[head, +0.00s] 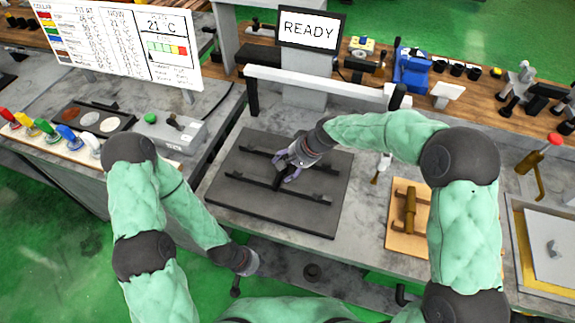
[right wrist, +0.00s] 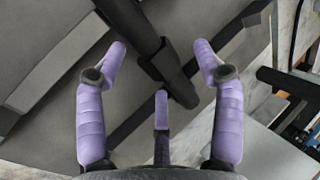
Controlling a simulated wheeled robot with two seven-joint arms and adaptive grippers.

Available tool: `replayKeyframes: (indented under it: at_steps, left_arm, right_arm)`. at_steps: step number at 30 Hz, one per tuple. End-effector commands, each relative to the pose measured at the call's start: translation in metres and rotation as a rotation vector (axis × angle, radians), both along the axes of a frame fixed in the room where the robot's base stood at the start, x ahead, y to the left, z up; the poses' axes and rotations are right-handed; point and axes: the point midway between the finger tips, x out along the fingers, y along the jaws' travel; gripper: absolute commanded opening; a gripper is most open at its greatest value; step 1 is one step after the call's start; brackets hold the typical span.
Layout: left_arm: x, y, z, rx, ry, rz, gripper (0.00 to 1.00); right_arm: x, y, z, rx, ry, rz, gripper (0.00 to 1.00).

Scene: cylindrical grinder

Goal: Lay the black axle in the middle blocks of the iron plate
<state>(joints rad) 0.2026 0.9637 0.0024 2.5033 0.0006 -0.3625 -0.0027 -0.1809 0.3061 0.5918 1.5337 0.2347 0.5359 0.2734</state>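The iron plate (head: 225,197) is a dark slab on the grey bench, with long low dark bars and blocks across it. The black axle (right wrist: 165,62) runs diagonally below the fingers in the right wrist view, with a thicker section near its middle; its far end is cut off. In the head view it is hard to separate from the dark plate. My right gripper (head: 287,170) is over the middle of the plate, its purple fingers (right wrist: 160,95) spread around the axle without visibly closing on it. My left gripper (head: 239,282) hangs before the bench edge; its fingers are unclear.
A brown shaft on a wooden board (head: 397,243) lies right of the plate. A READY screen (head: 310,28) and white bar (head: 320,82) stand behind. Coloured-handled tools (head: 47,128) and a grey control box (head: 185,135) are at left. Free bench surface shows right of the plate.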

Motion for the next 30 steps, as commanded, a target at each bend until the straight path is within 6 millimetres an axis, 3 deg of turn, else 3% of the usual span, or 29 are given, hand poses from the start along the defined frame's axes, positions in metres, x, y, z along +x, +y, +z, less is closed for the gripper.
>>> replayKeyframes:
  at_steps: [8,24,30]
  left_arm:
    - [0.000,0.000,0.000,0.000,0.000,0.000,0.40]
    - [0.000,0.000,0.000,0.000,0.000,0.000,0.40]
    - [0.000,0.000,0.000,0.000,0.000,0.000,0.40]
  right_arm:
    - [-0.002,-0.002,0.002,-0.001,0.003,0.001,0.68]
    - [-0.015,-0.047,0.084,0.000,-0.001,-0.001,0.68]
    - [-0.018,-0.055,0.100,-0.001,0.001,-0.001,0.68]
